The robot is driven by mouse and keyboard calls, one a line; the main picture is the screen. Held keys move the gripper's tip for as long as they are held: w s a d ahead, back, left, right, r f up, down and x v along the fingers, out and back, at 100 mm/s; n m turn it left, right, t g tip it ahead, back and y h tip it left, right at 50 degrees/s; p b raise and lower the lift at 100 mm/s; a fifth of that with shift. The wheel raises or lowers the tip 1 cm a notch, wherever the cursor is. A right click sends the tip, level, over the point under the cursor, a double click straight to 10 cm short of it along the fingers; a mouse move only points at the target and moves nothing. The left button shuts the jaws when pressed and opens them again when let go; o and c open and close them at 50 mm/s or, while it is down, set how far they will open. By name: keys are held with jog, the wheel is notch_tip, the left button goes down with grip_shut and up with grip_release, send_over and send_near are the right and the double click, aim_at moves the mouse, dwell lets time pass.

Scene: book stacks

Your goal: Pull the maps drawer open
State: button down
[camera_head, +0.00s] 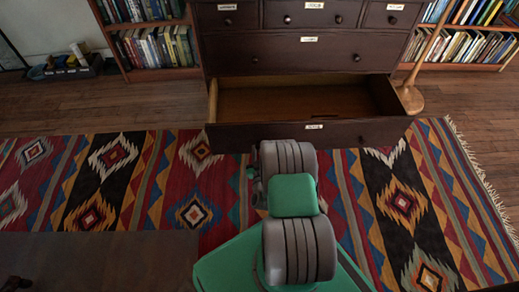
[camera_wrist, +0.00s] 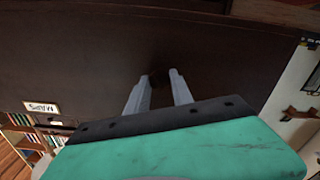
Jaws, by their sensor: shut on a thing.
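The maps drawer (camera_head: 385,131) is the bottom drawer of a dark wooden chest (camera_head: 240,45). It stands well out from the chest, and its bare wooden inside shows from above. In the wrist view its dark front (camera_wrist: 90,60) fills much of the picture, with a "MAPS" label (camera_wrist: 40,107) upside down. My gripper (camera_wrist: 161,74) is shut on a dark knob (camera_wrist: 158,77) of this front, one finger on each side. In the head view my arm hides the gripper and that knob; the drawer's right knob (camera_head: 361,139) is free.
A patterned rug (camera_head: 110,180) lies in front of the chest. Bookshelves (camera_head: 155,45) stand on both sides. A wooden stand's round foot (camera_head: 411,99) is close to the drawer's right side. A dark tray of small items (camera_head: 65,70) sits on the floor at left.

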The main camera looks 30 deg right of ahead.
jog(key=c, duration=1.1)
grip_release()
jog(key=shift+r, duration=0.1)
jog(key=shift+r+p, duration=0.3)
jog(key=shift+r, duration=0.1)
jog(key=r+p, duration=0.1)
jog(key=r, duration=0.1)
jog(key=r+p, duration=0.1)
jog(key=r, duration=0.1)
jog(key=shift+s+a+p, duration=0.15)
jog(key=shift+s+p, duration=0.1)
jog(key=shift+p, duration=0.05)
jog(key=s+a+r+p, duration=0.1)
jog(key=s+r+p, duration=0.1)
jog(key=s, duration=0.2)
jog(key=s+a+r+p, duration=0.2)
jog(key=s+r, duration=0.1)
jog(key=s, duration=0.1)
jog(key=s+a+r+p, duration=0.2)
jog(key=s+r, duration=0.1)
jog(key=s, duration=0.1)
jog(key=shift+s+a, duration=0.2)
